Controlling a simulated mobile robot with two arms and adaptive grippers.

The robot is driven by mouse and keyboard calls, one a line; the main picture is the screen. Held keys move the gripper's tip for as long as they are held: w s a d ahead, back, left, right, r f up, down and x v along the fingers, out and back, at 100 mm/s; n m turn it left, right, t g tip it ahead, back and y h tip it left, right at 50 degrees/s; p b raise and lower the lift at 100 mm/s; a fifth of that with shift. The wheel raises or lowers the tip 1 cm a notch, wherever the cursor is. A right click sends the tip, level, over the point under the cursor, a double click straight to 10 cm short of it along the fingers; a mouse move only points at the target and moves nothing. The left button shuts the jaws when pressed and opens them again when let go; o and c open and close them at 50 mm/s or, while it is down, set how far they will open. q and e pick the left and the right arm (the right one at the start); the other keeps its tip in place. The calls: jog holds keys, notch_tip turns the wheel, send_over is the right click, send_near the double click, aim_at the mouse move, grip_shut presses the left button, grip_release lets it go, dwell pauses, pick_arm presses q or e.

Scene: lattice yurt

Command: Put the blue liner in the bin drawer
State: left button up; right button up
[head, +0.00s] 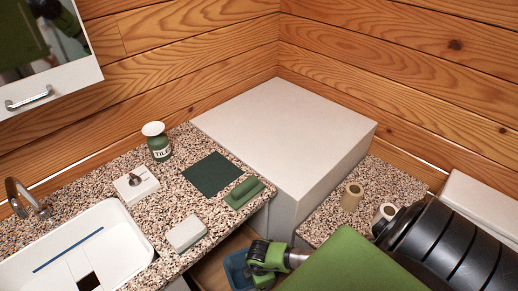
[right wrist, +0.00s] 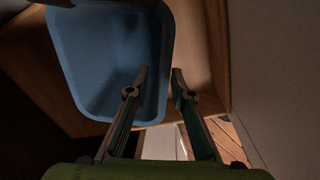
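The blue liner (right wrist: 95,50) is an open, round-cornered tub. In the right wrist view it fills the upper left and looks empty. In the head view only part of the liner (head: 235,268) shows, beside my green right gripper (head: 258,258). My right gripper also shows in the right wrist view (right wrist: 160,76). Its left finger overlaps the inside of the liner and its right finger is just outside the side wall, with a gap between the tips. The wooden bin drawer (head: 207,270) shows around the liner below the counter; how deep the liner sits is hidden. My left gripper is not in view.
The speckled counter (head: 205,213) holds a green mat (head: 213,174), a green block (head: 244,192), a pale box (head: 187,234) and a jar (head: 158,142). A white sink (head: 80,250) is at left.

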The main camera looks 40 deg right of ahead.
notch_tip(320, 180, up, 9)
jog(key=shift+s+r, duration=0.2)
jog(key=shift+s, duration=0.15)
jog(key=shift+a, duration=0.15)
